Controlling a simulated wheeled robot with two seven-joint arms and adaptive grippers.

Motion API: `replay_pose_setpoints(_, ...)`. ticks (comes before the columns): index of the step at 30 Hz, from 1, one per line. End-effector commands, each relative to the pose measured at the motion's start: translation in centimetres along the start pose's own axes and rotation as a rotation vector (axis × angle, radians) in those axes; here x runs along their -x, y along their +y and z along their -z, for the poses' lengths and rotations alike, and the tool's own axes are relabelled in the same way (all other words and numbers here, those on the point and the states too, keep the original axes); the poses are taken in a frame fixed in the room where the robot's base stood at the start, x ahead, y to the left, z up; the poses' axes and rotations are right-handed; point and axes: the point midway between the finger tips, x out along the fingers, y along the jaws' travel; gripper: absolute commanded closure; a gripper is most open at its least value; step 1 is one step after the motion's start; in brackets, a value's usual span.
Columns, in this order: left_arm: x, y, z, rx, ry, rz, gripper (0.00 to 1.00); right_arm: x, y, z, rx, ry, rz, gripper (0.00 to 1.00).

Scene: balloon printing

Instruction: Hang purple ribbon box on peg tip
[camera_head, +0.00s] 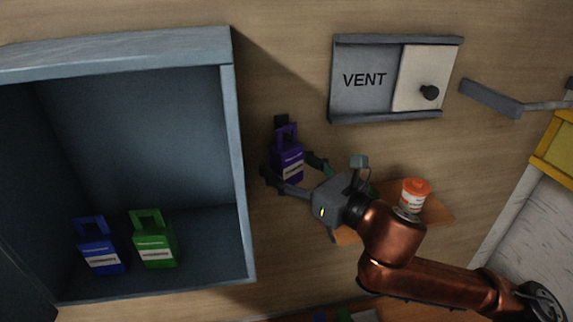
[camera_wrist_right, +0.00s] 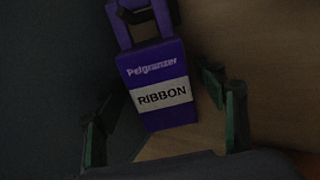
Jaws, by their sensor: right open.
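The purple ribbon box (camera_head: 288,166) hangs by its handle at a dark peg (camera_head: 281,121) on the wood-grain wall, right of the blue cabinet. In the right wrist view the box (camera_wrist_right: 157,83) shows its white RIBBON label and tilts slightly. My right gripper (camera_head: 289,174) is open, with its fingers apart on both sides of the box. In the wrist view the fingers (camera_wrist_right: 165,120) stand clear of the box's sides, near its lower part. The peg's tip is hard to make out behind the handle. My left gripper is not in view.
The blue cabinet (camera_head: 238,170) holds a blue box (camera_head: 100,255) and a green box (camera_head: 154,249). A VENT panel (camera_head: 365,95) is on the wall at upper right. An orange-lidded tub (camera_head: 413,195) stands on a small wooden shelf (camera_head: 436,212) behind my right arm.

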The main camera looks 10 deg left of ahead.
Motion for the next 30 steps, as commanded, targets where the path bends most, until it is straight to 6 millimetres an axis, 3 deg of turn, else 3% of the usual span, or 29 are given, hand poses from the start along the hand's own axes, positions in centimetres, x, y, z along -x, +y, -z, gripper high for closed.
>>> replay_pose_setpoints(10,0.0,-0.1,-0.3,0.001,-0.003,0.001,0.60,0.9,-0.1,0.0,0.001,0.000,0.002,0.36)
replay_pose_setpoints(23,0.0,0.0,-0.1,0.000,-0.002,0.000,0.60,9.5,-0.1,0.1,0.003,0.002,0.003,0.36)
replay_pose_setpoints(30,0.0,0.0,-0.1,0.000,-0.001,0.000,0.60,10.2,0.3,-0.3,0.019,-0.006,0.003,0.36)
